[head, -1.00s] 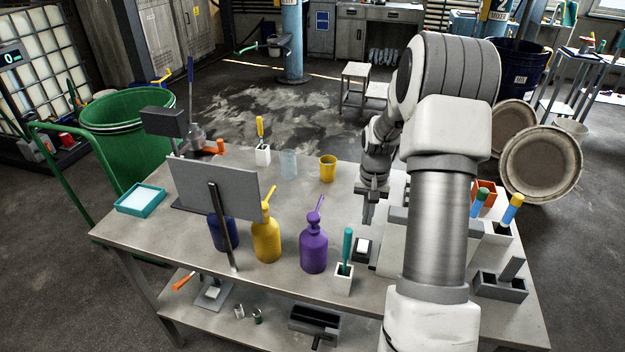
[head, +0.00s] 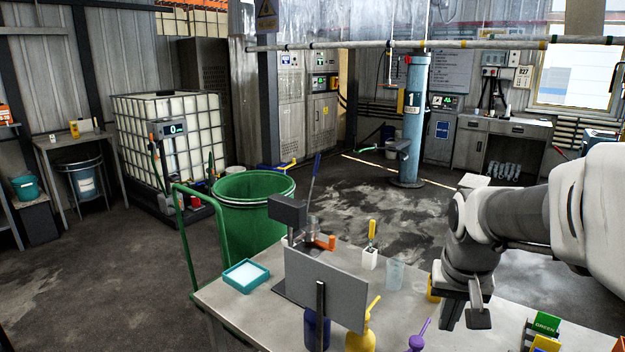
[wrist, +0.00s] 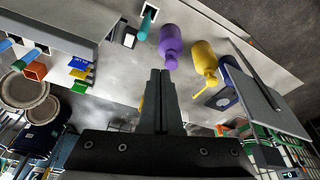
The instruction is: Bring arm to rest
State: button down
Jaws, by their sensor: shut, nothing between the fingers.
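My gripper (head: 466,314) hangs over the right part of the workbench (head: 240,315) in the head view, fingers pointing down. It hides part of a yellow cup (head: 433,289). In the wrist view the two fingers of my gripper (wrist: 160,74) lie together with nothing between them. My arm reaches in from the right edge of the head view, raised above the bench. In the wrist view a purple bottle (wrist: 171,46) and a yellow bottle (wrist: 204,62) stand beyond the fingers; I see no contact with them.
A grey panel (head: 330,290), a teal tray (head: 246,276) and a white holder (head: 370,258) with a yellow-handled tool are on the bench. A green bin (head: 252,215) stands behind its left end. The floor (head: 110,275) on the left is open.

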jog(key=s+a+r+n+t, duration=0.1)
jog(key=s+a+r, duration=0.1)
jog(key=s+a, duration=0.2)
jog(key=s+a+r+n+t+y, duration=0.1)
jog(key=s+a, duration=0.3)
jog(key=s, duration=0.5)
jog(key=shift+s+a+r+n+t, duration=0.15)
jog(key=shift+s+r+n+t, duration=0.25)
jog(key=shift+r+n, duration=0.25)
